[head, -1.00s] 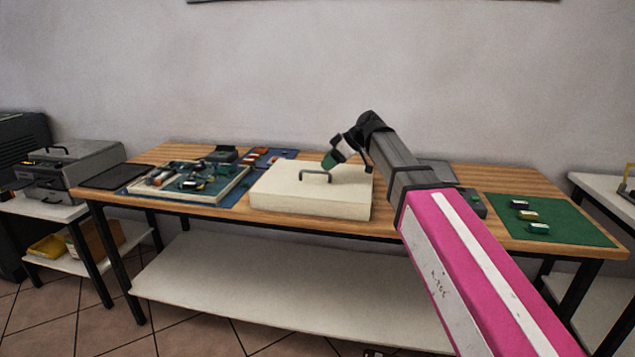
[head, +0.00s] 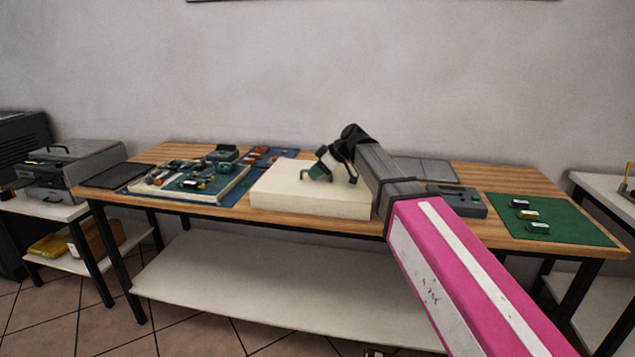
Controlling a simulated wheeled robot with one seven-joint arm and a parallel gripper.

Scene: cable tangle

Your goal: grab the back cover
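A cream, box-shaped cover (head: 310,203) lies flat on the wooden table near its middle; I take it to be the back cover. It had a dark handle on top, now mostly hidden behind my gripper. My gripper (head: 335,172) hangs low over the top of the cover, at the handle. Its two fingers look spread apart, one with a green tip on the left and a dark one on the right. I cannot tell whether they touch the handle or stand around it.
Left of the cover, a tray (head: 238,186) with green boards and parts sits on a blue mat. Right of my arm are a grey device (head: 462,201) and a green mat (head: 575,225) with several small blocks. A grey case (head: 85,165) with a handle stands on the left side table.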

